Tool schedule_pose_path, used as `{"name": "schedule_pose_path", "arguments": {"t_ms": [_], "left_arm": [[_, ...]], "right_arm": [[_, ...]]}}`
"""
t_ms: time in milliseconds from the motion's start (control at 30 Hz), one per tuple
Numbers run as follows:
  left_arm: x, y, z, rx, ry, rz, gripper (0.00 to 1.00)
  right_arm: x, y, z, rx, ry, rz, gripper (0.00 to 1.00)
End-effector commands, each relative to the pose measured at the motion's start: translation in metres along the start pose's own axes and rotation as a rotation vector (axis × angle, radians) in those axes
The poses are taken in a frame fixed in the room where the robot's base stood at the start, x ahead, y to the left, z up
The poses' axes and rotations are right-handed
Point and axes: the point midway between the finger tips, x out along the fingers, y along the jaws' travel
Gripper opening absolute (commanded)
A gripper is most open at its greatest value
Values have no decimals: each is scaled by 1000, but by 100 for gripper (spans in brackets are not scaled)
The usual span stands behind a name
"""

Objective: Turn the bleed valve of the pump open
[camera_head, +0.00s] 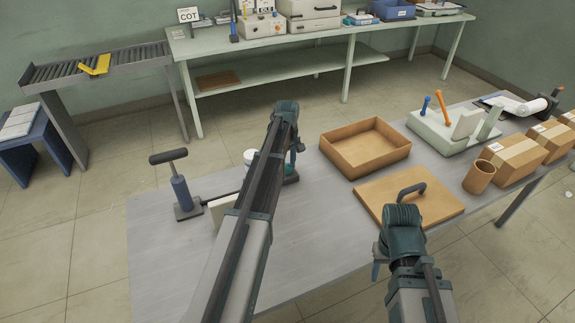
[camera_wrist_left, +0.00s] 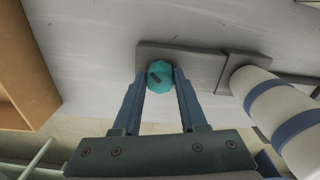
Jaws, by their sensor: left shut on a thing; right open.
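The teal knob (camera_wrist_left: 160,75), which looks like the bleed valve, sits on a grey plate (camera_wrist_left: 190,62) beside a white cylinder with blue bands (camera_wrist_left: 275,110). My left gripper (camera_wrist_left: 160,88) is shut on the knob, one finger on each side. A dark slanted mark shows on the knob's top. A blue hand pump with a black T-handle (camera_head: 180,190) stands to the left, with a dark hose running toward the cylinder. My right gripper (camera_head: 384,260) is open and empty.
An open wooden tray (camera_head: 365,172) and a wooden board with a dark handle (camera_head: 412,214) lie right of my left gripper. A lever box (camera_head: 455,132), a brown cup (camera_head: 479,177) and cartons (camera_head: 512,160) stand further right. The table's front left is clear.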

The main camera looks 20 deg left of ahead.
Motion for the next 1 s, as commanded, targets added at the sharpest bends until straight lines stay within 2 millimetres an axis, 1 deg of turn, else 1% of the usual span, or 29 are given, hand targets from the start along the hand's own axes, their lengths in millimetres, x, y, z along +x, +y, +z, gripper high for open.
{"name": "schedule_pose_path", "arguments": {"t_ms": [67,267,467,667,1000], "left_arm": [[0,0,0,0,0,0,0],[0,0,0,7,0,0,0],[0,0,0,68,0,0,0],[0,0,0,212,0,0,0],[0,0,0,534,0,0,0]], "right_arm": [[0,0,0,0,0,0,50],[0,0,0,0,0,0,50],[0,0,0,0,0,0,50],[0,0,0,0,0,0,50],[0,0,0,0,0,0,50]]}}
